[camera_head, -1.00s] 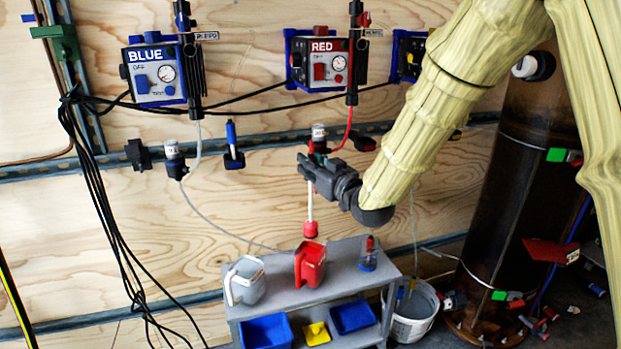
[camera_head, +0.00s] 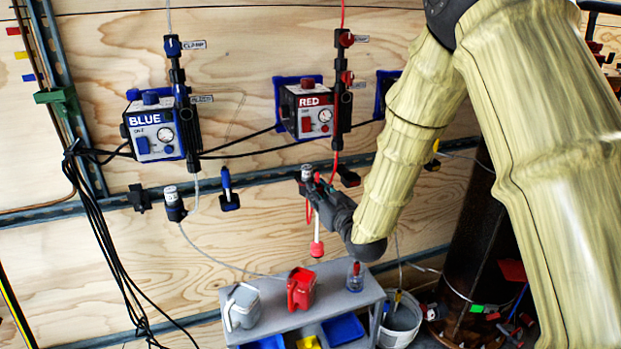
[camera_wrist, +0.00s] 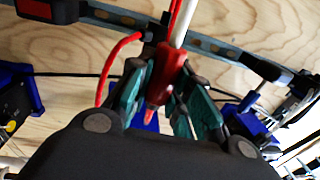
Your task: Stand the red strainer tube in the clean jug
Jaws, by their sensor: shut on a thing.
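My gripper (camera_head: 313,187) is shut on the upper part of the red strainer tube, a white tube (camera_head: 317,222) with a red strainer (camera_head: 316,249) at its lower end. The tube hangs nearly upright. In the wrist view, the greenish fingers (camera_wrist: 168,112) close around a red fitting (camera_wrist: 169,75) with the white tube (camera_wrist: 184,22) running from it. The red strainer appears just above and right of a red jug (camera_head: 301,288) in the picture, apart from it. A grey jug (camera_head: 241,308) stands left of the red one. Which jug is the clean one I cannot tell.
Both jugs stand on a grey shelf unit (camera_head: 275,323) with blue bins (camera_head: 343,329) below. A small bottle (camera_head: 355,277) stands on its right end. A white bucket (camera_head: 401,322) is to the right. Red hose (camera_head: 337,165) and a RED control box (camera_head: 308,112) are behind.

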